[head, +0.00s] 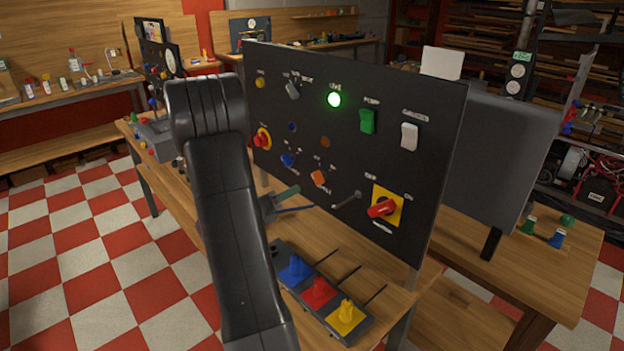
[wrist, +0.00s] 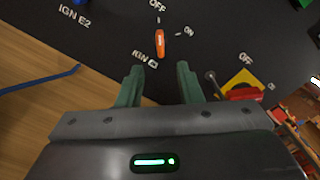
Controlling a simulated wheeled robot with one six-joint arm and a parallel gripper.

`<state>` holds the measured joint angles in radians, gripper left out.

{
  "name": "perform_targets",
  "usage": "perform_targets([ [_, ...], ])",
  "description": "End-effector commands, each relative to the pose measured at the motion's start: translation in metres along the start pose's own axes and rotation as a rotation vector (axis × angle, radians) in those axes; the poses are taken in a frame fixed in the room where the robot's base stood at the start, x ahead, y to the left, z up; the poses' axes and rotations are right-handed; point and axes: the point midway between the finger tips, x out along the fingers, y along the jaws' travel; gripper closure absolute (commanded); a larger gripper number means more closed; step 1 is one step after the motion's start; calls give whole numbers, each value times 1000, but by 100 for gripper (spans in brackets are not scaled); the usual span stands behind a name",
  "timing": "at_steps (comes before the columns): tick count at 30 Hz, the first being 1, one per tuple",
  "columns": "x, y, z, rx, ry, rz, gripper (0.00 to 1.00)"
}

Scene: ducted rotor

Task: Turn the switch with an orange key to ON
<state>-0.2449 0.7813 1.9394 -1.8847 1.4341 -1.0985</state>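The switch with an orange key (head: 319,178) is on the lower middle of the black panel (head: 300,115). In the wrist view the orange key (wrist: 160,42) stands lined up with the OFF mark above it. The ON mark is to its upper right. My gripper (wrist: 158,70) is open and empty, its two green fingers apart. The key lies just beyond the fingertips, between them in the picture, and no contact shows. In the head view my arm hides most of the gripper.
A metal lever (wrist: 212,82) and a red rotary switch (head: 383,207) on a yellow plate are close to the right. A blue key switch (head: 287,160) is to the left. A box with blue, red and yellow controls (head: 318,291) stands on the bench below. A blue cable (wrist: 40,80) lies left.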

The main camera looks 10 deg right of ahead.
Motion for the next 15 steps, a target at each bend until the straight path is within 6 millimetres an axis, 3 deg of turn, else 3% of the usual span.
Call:
perform_targets([
  [9,60,-2,0,1,4,-3,67],
  [15,86,-2,0,1,3,-2,67],
])
